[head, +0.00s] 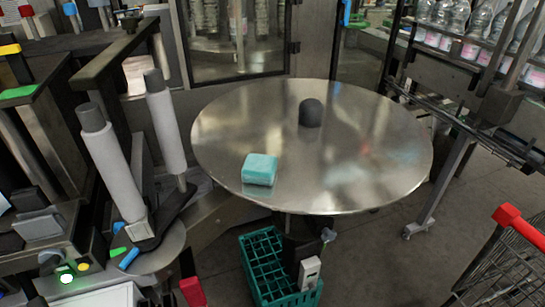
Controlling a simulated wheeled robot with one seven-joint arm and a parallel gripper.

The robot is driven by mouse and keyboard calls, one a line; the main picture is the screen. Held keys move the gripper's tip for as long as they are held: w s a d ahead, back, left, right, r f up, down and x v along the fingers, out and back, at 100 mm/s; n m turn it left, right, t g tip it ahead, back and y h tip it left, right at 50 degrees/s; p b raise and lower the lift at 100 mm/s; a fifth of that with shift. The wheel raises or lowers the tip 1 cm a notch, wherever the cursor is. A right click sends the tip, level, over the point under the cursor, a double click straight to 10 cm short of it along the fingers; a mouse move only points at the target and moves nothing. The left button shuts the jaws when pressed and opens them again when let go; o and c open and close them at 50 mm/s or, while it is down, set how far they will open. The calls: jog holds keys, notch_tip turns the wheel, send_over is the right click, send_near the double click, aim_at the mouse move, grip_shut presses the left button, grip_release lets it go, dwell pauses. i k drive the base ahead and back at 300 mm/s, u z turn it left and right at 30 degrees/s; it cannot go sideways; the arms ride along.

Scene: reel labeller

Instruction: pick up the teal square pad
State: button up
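The teal square pad (259,169) lies flat near the front left edge of a round steel table (350,165) in the head view. It is a thick block with a lighter top face, and nothing covers it. My gripper is not in view, so its place relative to the pad cannot be seen.
A dark rounded knob (311,113) stands near the table's middle. White rollers (114,165) and machine parts stand to the left. A teal crate (262,270) is below the table. A bottle conveyor (470,45) is at upper right, a red-handled cart (507,216) at lower right.

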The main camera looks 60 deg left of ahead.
aim_at(257, 169)
jog(key=u, duration=2.45)
